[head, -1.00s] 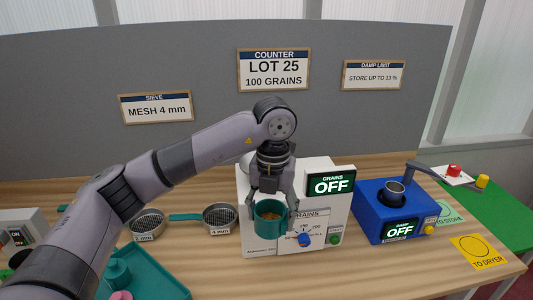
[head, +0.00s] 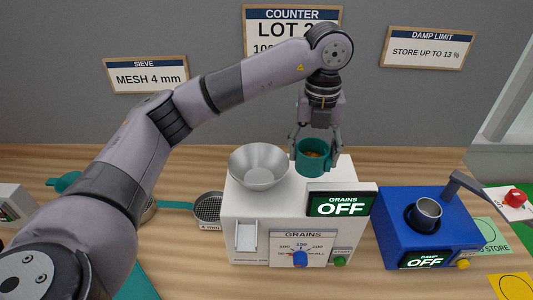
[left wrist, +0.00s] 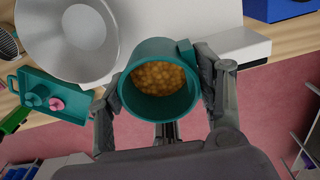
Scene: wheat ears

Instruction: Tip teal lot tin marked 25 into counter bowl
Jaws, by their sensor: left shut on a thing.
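My left gripper (head: 315,150) is shut on a teal tin (head: 314,158), which is upright and holds golden grains. The tin is above the right part of the white counter machine, to the right of the silver bowl (head: 259,167) on its top. The bowl looks empty. In the left wrist view the teal tin (left wrist: 162,103) sits between the fingers with grains inside, and the bowl (left wrist: 72,36) is close to its upper left. No number shows on the tin. My right gripper is not in view.
The white counter (head: 238,213) has a grains display reading OFF, a dial and a green button. A blue damp meter (head: 392,222) with a metal cup stands to its right, also OFF. A sieve (head: 208,207) lies left of the counter. A grey board with signs stands behind.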

